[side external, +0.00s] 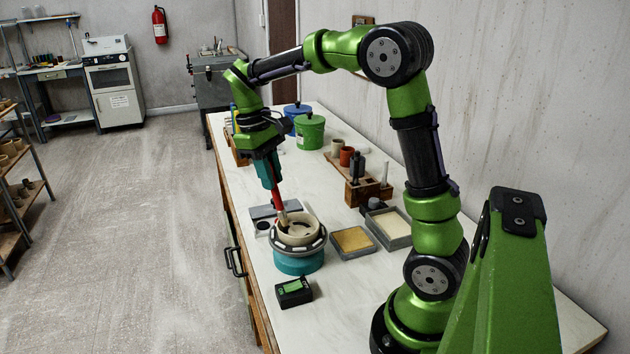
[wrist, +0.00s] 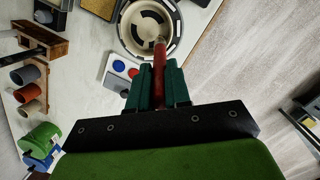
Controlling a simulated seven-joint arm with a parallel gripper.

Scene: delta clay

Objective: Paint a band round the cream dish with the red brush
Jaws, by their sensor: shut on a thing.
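The cream dish (side external: 297,232) sits on a round turntable with a grey rim and teal base (side external: 298,263) on the white table. My gripper (side external: 269,172) is shut on the red brush (side external: 276,199), which points down with its tip at the dish's left rim. In the wrist view the red brush (wrist: 159,72) stands between my teal fingers (wrist: 158,85), and its tip overlaps the near edge of the cream dish (wrist: 150,50). I cannot tell whether the bristles touch the dish. A dark broken ring shows inside the dish in the wrist view.
A black box with a green display (side external: 293,292) stands in front of the turntable. A yellow sponge tray (side external: 352,241) and a grey tray (side external: 392,226) lie to its right. A wooden tool block (side external: 365,190) and green (side external: 310,131) and blue tubs stand farther back.

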